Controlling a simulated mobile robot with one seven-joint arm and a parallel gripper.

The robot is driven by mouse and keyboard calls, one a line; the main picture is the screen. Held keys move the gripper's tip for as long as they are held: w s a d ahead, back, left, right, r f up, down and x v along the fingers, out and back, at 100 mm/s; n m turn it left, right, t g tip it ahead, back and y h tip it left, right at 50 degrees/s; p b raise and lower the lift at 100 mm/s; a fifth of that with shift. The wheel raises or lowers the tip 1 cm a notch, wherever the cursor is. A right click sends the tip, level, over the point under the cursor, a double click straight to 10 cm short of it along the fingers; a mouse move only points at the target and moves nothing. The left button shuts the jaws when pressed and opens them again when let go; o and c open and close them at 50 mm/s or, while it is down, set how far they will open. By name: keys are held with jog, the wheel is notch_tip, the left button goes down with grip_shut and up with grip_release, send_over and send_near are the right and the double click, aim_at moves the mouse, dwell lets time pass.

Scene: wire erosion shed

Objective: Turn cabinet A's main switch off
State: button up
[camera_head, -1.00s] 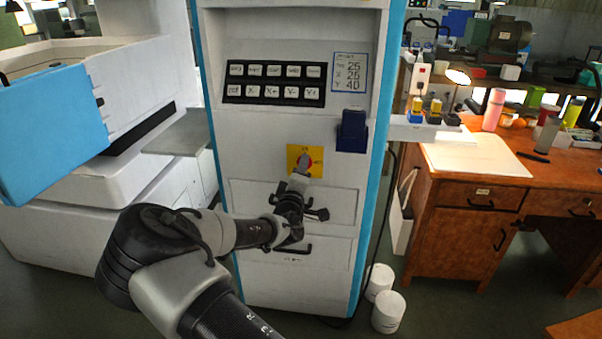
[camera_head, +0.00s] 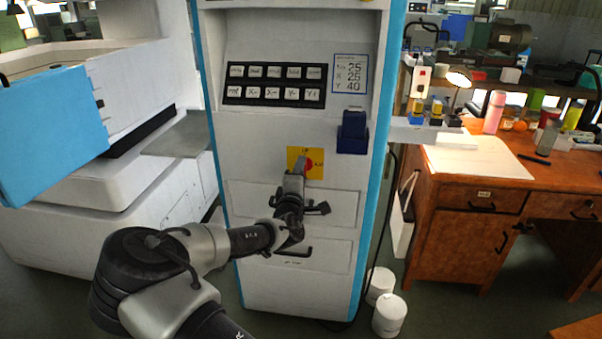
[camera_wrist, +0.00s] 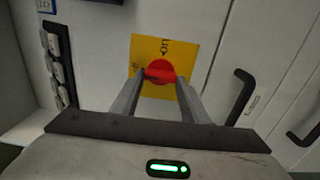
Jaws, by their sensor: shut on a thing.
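The main switch is a red rotary knob (camera_wrist: 160,71) on a yellow square plate (camera_wrist: 176,50), set in the front of a white cabinet with blue edges (camera_head: 280,130). In the head view the yellow plate (camera_head: 294,157) and part of the red knob (camera_head: 309,163) show above my gripper (camera_head: 297,170). In the wrist view my gripper (camera_wrist: 158,84) has a finger on each side of the knob's red handle and is shut on it. Lettering shows on the plate, too small to read fully. The fingertips hide part of the knob's sides.
Above the switch are a black button panel (camera_head: 274,84) and a dark blue box (camera_head: 353,132). Drawer-like panels with black handles (camera_head: 293,251) lie below it. A wooden desk (camera_head: 470,200) stands right, a white machine (camera_head: 90,150) left. White cylinders (camera_head: 388,315) stand on the floor.

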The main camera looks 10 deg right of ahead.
jog(key=o, duration=1.1)
jog(key=shift+c, duration=0.2)
jog(key=p+v, duration=0.2)
jog(key=v, duration=1.5)
jog(key=shift+s, duration=0.2)
